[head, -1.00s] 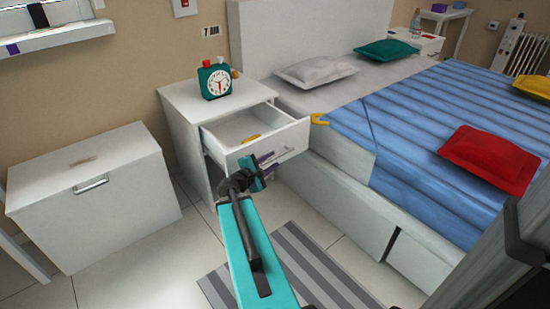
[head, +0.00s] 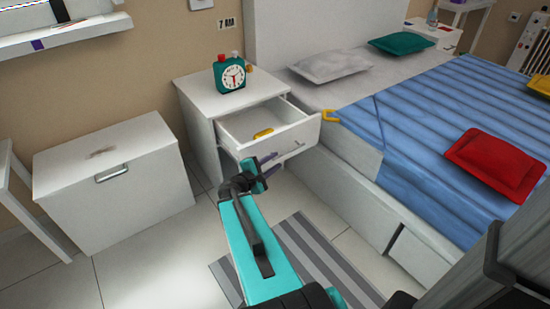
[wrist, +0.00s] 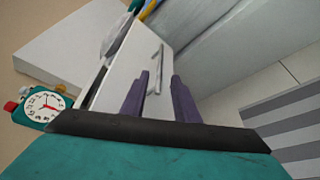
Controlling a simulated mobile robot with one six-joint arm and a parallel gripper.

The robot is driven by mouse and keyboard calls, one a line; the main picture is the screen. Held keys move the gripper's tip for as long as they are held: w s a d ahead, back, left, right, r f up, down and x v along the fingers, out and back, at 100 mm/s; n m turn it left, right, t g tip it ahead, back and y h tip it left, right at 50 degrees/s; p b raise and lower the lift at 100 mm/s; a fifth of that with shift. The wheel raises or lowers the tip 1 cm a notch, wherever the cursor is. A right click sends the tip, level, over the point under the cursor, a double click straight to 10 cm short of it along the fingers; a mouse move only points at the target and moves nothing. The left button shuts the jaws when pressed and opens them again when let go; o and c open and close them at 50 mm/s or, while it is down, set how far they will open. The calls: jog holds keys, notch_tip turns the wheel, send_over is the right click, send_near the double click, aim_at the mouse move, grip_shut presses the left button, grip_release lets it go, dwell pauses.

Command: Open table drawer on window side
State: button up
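The white bedside table (head: 205,95) near the window stands with its top drawer (head: 285,137) pulled out. A yellow item (head: 263,133) lies inside the drawer. The drawer's bar handle (head: 298,145) is on its front face and also shows in the wrist view (wrist: 155,70). My gripper (head: 272,165) is just in front of the drawer, left of and below the handle in the head view. In the wrist view its two purple fingers (wrist: 160,95) are spread with nothing gripped between them. Whether a fingertip touches the handle or drawer front is unclear.
A green clock (head: 230,75) stands on the table top. A white chest (head: 115,172) is to the left, under the window sill. The bed with its blue cover (head: 430,135) is close on the right. A striped rug (head: 305,255) lies on the floor.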

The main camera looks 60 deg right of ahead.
jog(key=shift+p+v, duration=1.45)
jog(key=shift+p, duration=0.15)
jog(key=w+a+n+t+y+p, duration=0.1)
jog(key=w+a+p, duration=0.1)
jog(key=a+p, duration=0.4)
jog(key=w+a+n+t+y+p, duration=0.1)
jog(key=w+a+p, duration=0.25)
jog(key=a, duration=0.45)
jog(key=s+a+f+m+g+y+p, duration=0.2)
jog(key=s+a, duration=0.4)
jog(key=a, duration=0.5)
jog(key=s+a+f+m+g+y+p, duration=0.3)
jog(key=s+a+y, duration=0.4)
jog(key=a, duration=0.5)
jog(key=s+a+f+m+g+y+p, duration=0.2)
jog(key=s+a+f, duration=0.4)
jog(key=a, duration=0.5)
jog(key=s+m+y+p, duration=0.1)
jog(key=y+p, duration=0.1)
jog(key=shift+a+f+y, duration=0.25)
jog(key=shift+f+y, duration=0.05)
jog(key=shift+f, duration=0.05)
